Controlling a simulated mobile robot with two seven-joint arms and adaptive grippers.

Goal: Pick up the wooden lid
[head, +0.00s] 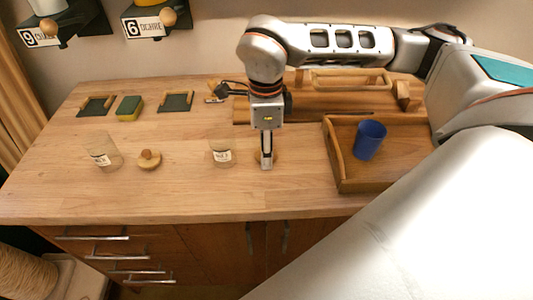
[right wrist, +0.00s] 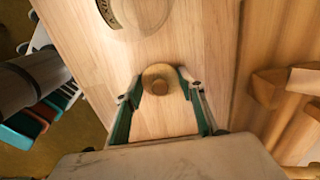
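A round wooden lid (right wrist: 161,75) with a knob lies on the tabletop between the fingertips of my right gripper (right wrist: 161,80) in the right wrist view. The fingers stand apart on either side of it; I cannot tell whether they touch it. In the head view my right gripper (head: 266,165) points straight down, just right of a clear labelled jar (head: 220,151), and mostly hides this lid (head: 257,156). A second wooden lid (head: 149,160) lies beside another clear labelled jar (head: 104,152) at the left. My left gripper is not in view.
A wooden tray (head: 360,185) with a blue cup (head: 369,140) stands to the right. Behind are dark mats (head: 96,105), a green and yellow sponge (head: 129,107) and a wooden rack (head: 345,80). The front strip of the wooden table (head: 180,205) is clear.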

